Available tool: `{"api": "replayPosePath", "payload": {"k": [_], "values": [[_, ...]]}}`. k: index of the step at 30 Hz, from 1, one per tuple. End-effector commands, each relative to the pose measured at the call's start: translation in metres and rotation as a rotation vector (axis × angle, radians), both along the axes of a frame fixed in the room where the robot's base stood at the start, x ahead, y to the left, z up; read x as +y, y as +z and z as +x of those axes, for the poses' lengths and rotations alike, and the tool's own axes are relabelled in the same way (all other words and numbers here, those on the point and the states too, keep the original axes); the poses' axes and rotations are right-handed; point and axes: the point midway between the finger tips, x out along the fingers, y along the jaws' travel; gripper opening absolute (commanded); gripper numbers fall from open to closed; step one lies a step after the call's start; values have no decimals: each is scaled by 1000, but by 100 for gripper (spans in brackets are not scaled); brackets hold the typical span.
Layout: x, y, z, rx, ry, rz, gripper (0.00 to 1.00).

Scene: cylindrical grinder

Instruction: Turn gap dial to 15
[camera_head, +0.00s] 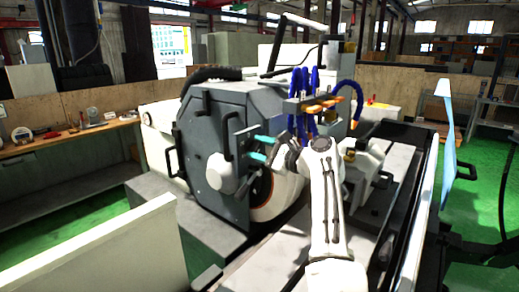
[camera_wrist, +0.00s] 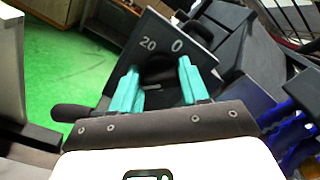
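The gap dial (camera_wrist: 160,68) is a dark round knob on a dark grey plate marked 20 and 0. Other numbers and any pointer are hidden or too dark to read. My gripper (camera_wrist: 158,70) has its two teal fingers spread apart, one on each side of the dial in the wrist view. I cannot tell whether either finger touches it. In the head view my gripper (camera_head: 259,148) points left at the grey front panel of the grinder (camera_head: 205,120); the dial itself cannot be made out there.
A white round cap (camera_head: 222,173) and dark handles sit on the panel beside my gripper. Blue coolant hoses (camera_head: 300,95) hang close above the arm. A workbench (camera_head: 70,138) stands at the left. Green floor is open at the lower left.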

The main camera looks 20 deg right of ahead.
Motion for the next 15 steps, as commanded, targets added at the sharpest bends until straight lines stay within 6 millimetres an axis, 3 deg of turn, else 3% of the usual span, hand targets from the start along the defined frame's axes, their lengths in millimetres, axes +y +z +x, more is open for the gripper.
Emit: {"api": "replayPosePath", "payload": {"k": [7,15], "values": [[0,0,0,-1,-1,0,67],[0,0,0,-1,0,-1,68]]}}
